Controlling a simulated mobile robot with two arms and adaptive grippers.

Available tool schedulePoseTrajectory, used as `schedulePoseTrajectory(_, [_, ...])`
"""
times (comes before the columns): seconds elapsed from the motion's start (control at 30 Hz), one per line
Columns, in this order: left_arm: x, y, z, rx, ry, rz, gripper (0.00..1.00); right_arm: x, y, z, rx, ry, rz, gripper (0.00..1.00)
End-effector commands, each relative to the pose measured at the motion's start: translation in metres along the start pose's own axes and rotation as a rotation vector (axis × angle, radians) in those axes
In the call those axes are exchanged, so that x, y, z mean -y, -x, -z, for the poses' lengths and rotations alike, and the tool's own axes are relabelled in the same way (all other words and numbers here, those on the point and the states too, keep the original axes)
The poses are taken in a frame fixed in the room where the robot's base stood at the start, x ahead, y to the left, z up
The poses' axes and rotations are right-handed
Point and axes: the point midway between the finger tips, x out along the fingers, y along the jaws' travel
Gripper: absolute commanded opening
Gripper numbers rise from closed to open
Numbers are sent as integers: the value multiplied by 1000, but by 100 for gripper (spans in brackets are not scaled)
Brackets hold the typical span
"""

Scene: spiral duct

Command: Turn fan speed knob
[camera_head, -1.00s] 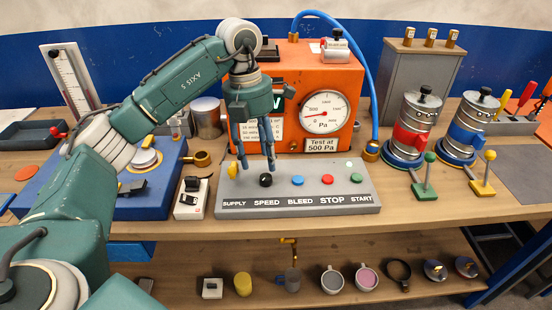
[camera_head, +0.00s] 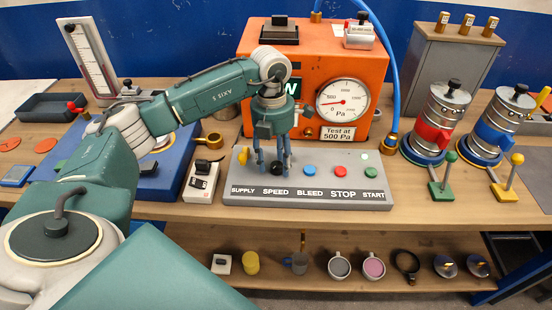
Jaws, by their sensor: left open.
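The fan speed knob (camera_head: 277,168) is a small black round knob on the grey control panel (camera_head: 330,199), above the word SPEED. My left gripper (camera_head: 273,166) points down at it, with its blue-grey fingers apart on either side of the knob. I cannot tell whether the fingers touch the knob; its sides are partly hidden. The panel also carries a yellow supply knob (camera_head: 243,155), a blue bleed button (camera_head: 309,171), a red stop button (camera_head: 340,172) and a green start button (camera_head: 366,171). My right gripper is not in view.
The orange tester (camera_head: 375,68) with its pressure gauge (camera_head: 342,100) stands behind the panel, with a blue hose at its right. A white switch box (camera_head: 200,181) stands left of the panel. Red-banded (camera_head: 437,125) and blue-banded (camera_head: 499,127) canisters stand at right.

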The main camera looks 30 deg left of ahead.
Motion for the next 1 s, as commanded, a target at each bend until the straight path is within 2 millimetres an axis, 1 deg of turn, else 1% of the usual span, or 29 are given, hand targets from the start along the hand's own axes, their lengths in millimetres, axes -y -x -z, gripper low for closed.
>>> schedulePoseTrajectory(0.03, [0,-2,0,0,0,0,47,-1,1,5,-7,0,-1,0])
schedulePoseTrajectory(0.13, [0,-4,0,1,0,0,47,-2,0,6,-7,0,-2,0])
schedulePoseTrajectory(0.3, [0,-4,0,1,0,0,47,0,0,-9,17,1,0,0])
schedulePoseTrajectory(0.33, [0,-4,0,1,0,0,43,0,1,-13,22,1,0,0])
schedulePoseTrajectory(0.37, [0,-4,0,1,0,0,37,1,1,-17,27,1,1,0])
schedulePoseTrajectory(0.4, [0,-4,0,1,0,0,29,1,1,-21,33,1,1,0])
schedulePoseTrajectory(0.47, [0,-4,0,1,0,0,17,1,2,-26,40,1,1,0])
schedulePoseTrajectory(0.5, [0,-3,0,1,0,0,9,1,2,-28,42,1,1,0])
schedulePoseTrajectory(0.53, [0,-3,0,1,0,0,3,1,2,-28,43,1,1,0])
schedulePoseTrajectory(0.77, [0,-4,0,-1,-13,0,2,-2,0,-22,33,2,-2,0])
schedulePoseTrajectory(1.0, [0,-5,0,-8,-111,-1,2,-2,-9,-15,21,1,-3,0])
